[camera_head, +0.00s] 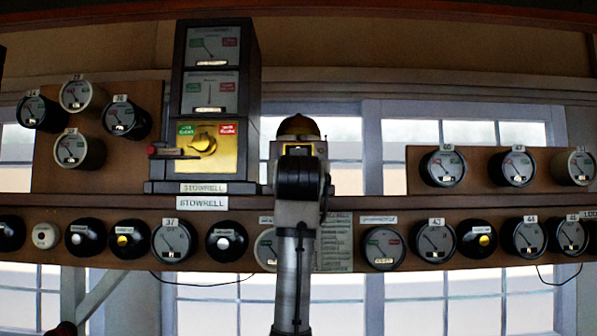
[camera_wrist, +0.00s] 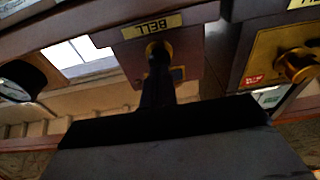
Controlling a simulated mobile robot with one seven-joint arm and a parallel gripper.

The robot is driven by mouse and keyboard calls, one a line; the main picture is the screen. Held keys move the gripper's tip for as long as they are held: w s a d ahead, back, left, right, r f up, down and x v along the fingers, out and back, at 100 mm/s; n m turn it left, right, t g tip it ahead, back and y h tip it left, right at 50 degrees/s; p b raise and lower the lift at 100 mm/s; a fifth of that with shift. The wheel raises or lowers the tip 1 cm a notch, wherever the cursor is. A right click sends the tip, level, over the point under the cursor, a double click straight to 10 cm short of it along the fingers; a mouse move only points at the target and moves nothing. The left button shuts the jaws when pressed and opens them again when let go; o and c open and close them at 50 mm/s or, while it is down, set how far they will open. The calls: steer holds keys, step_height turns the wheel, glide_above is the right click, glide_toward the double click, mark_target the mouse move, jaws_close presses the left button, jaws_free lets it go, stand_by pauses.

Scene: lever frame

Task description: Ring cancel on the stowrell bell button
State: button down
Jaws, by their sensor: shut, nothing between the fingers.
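The bell box stands on the shelf just right of the Stowrell block instrument (camera_head: 212,105). Its brass dome (camera_head: 299,125) shows in the head view above my arm, which hides most of its front. In the wrist view the box (camera_wrist: 190,66) appears upside down with a BELL plate (camera_wrist: 151,28). A brass, round button (camera_wrist: 158,48) shows on its front. My gripper (camera_wrist: 156,60) is shut and empty, its dark fingertips right at the button and covering part of it. I cannot tell whether they touch or press it.
The Stowrell instrument has a brass commutator knob (camera_head: 203,143) and a red-handled lever (camera_head: 170,152) close left of my arm; the knob also shows in the wrist view (camera_wrist: 297,66). Dials and plungers line the lower shelf (camera_head: 350,203).

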steer(key=shift+w, duration=0.2)
steer(key=shift+b, duration=0.35)
stand_by(0.9)
steer(key=shift+w, duration=0.1)
stand_by(1.1)
